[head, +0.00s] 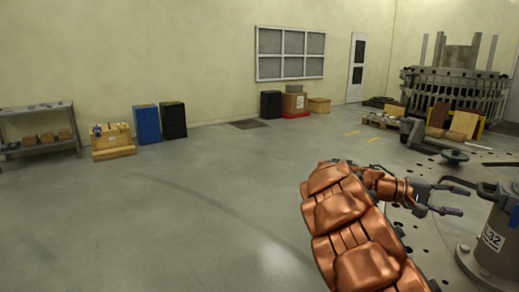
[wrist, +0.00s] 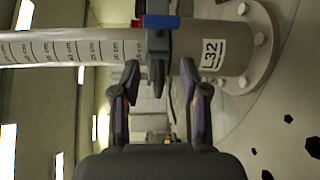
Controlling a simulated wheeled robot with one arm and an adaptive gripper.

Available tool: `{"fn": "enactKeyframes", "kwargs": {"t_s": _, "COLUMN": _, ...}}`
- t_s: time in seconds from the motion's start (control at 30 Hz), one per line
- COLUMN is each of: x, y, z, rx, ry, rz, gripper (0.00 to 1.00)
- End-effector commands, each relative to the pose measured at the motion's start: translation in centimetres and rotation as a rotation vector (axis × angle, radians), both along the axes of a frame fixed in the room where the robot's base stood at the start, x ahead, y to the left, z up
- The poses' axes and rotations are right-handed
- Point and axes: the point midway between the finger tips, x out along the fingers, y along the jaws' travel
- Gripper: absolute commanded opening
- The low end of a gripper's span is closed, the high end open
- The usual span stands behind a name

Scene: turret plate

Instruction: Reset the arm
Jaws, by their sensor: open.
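My copper-coloured arm (head: 350,225) reaches from the bottom of the head view toward the right. My gripper (head: 458,200) is at its end, with fingers spread apart, left of a grey post labelled L32 (head: 495,235). In the wrist view my gripper (wrist: 160,88) is open, and no object is held between its fingertips. The labelled post (wrist: 225,50) lies sideways across the top of that view, with a scale-marked section (wrist: 75,48) and a dark clamp-like part with a blue piece (wrist: 160,21). Whether the fingers touch the post cannot be told.
A perforated round plate (head: 440,255) lies under the post. A large ribbed machine (head: 455,90) stands at the back right, near a pallet (head: 385,121). A shelf (head: 40,130), boxes and bins (head: 147,124) line the walls. The floor at left and middle is clear.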

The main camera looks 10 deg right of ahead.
Motion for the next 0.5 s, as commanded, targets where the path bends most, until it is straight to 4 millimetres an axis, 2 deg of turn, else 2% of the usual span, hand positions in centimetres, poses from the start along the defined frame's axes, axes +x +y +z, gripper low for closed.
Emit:
{"fn": "enactKeyframes", "kwargs": {"t_s": 0.03, "x": -1.2, "y": 1.1, "z": 0.8, "rx": 0.034, "ry": -0.022, "rz": -0.009, "gripper": 0.44}}
{"fn": "enactKeyframes", "kwargs": {"t_s": 0.17, "x": -4.2, "y": 3.5, "z": 0.6, "rx": 0.14, "ry": -0.074, "rz": -0.033, "gripper": 0.44}}
{"fn": "enactKeyframes", "kwargs": {"t_s": 0.37, "x": -8.0, "y": 7.9, "z": -0.6, "rx": 0.324, "ry": -0.162, "rz": -0.041, "gripper": 0.44}}
{"fn": "enactKeyframes", "kwargs": {"t_s": 0.5, "x": -10.4, "y": 11.6, "z": -2.1, "rx": 0.466, "ry": -0.22, "rz": -0.034, "gripper": 0.44}}
